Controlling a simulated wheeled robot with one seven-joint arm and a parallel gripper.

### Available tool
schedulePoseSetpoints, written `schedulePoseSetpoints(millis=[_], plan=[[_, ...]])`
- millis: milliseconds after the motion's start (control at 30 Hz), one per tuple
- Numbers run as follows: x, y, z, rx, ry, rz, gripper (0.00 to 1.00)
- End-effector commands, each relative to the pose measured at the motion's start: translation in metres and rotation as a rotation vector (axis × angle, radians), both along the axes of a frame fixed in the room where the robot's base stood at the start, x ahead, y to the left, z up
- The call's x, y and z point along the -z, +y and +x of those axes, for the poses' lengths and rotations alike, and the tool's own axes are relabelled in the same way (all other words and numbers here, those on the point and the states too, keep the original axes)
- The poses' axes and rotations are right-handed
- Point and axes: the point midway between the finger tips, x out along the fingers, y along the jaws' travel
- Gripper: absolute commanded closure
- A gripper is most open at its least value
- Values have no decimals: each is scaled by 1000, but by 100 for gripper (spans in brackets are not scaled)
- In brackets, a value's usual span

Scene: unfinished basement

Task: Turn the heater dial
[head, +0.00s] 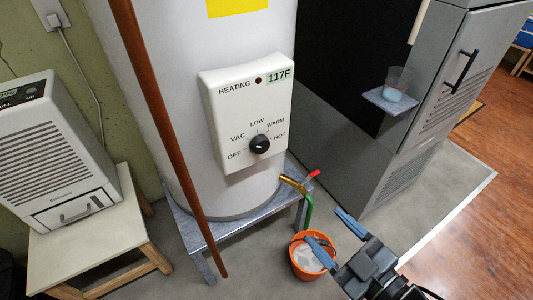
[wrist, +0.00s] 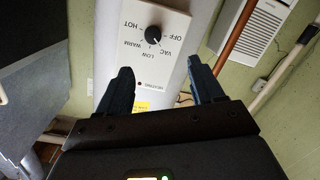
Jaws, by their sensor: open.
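The heater is a tall white tank (head: 170,60) with a white control box (head: 225,105) on its front. The black round dial (head: 260,144) sits low on the box, ringed by OFF, VAC, LOW, WARM and HOT. In the wrist view the dial (wrist: 153,35) appears upside down, its white mark seemingly toward VAC. A display reads 117F. My gripper (head: 322,226) is open and empty, below and right of the dial, apart from it. In the wrist view my gripper (wrist: 159,64) has its two blue fingers spread, with the control box beyond them.
A red-brown pipe (head: 160,130) slants in front of the tank, left of the box. A brass tap (head: 293,184) with a red handle and green hose hangs above an orange bucket (head: 303,265). A grey cabinet with a cup (head: 396,84) on a small shelf stands right.

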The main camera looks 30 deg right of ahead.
Motion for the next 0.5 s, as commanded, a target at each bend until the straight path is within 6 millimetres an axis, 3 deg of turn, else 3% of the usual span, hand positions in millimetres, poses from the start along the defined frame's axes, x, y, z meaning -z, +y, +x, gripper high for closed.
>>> schedulePoseSetpoints(millis=[33,200,333,500], plan=[[3,0,24,-4,-26,-33,28],[4,-3,92,1,-76,-149,26],[0,-3,130,9,-103,-206,26],[-4,-3,153,16,-118,-243,26]])
